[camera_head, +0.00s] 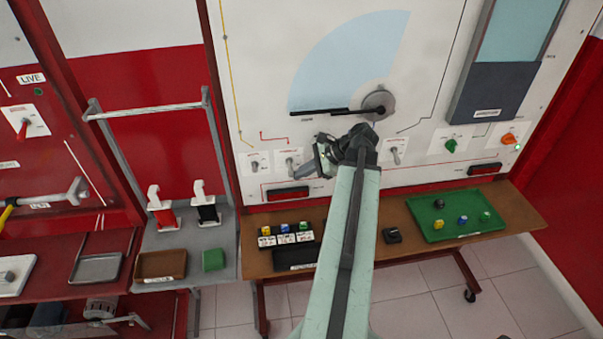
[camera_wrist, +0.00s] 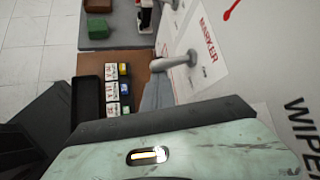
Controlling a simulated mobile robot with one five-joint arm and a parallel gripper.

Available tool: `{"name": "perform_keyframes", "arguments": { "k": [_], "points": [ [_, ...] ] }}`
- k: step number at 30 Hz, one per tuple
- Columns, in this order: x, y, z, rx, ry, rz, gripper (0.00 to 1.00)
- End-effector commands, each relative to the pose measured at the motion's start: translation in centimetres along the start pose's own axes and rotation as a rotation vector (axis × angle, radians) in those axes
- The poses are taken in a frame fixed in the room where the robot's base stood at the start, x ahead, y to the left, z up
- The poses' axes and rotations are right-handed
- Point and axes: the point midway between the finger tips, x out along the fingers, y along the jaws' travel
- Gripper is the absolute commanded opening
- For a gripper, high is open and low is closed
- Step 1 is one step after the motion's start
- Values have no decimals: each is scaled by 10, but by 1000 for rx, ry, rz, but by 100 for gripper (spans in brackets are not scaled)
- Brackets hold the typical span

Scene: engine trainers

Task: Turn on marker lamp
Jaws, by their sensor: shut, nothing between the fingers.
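The marker switch is a grey toggle on a white plate on the panel. In the wrist view its lever (camera_wrist: 176,62) sticks out beside the red word MARKER (camera_wrist: 208,38). In the head view the switch (camera_head: 291,162) is just left of my gripper. My gripper (camera_head: 302,172) is shut and empty, with its grey fingers (camera_wrist: 157,92) close to the lever's free end. I cannot tell whether they touch. A dark red lamp bar (camera_head: 288,193) sits below the switch and looks unlit.
Another toggle (camera_head: 254,166) is close on the left, and a third (camera_head: 396,155) is to the right. The wiper arm (camera_head: 325,112) is above. A shelf below holds a block tray (camera_head: 296,257) and a green tray (camera_head: 470,233).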

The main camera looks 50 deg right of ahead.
Motion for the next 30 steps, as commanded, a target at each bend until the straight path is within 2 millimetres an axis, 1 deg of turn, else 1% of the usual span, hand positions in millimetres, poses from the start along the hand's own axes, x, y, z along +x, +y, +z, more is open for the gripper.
{"name": "perform_keyframes", "arguments": {
  "k": [18,26,30],
  "points": [
    [-12,-4,14,-1,-3,0,0],
    [-11,-4,12,-1,-2,0,0],
    [-15,-6,16,-1,-1,0,0]
  ]
}}
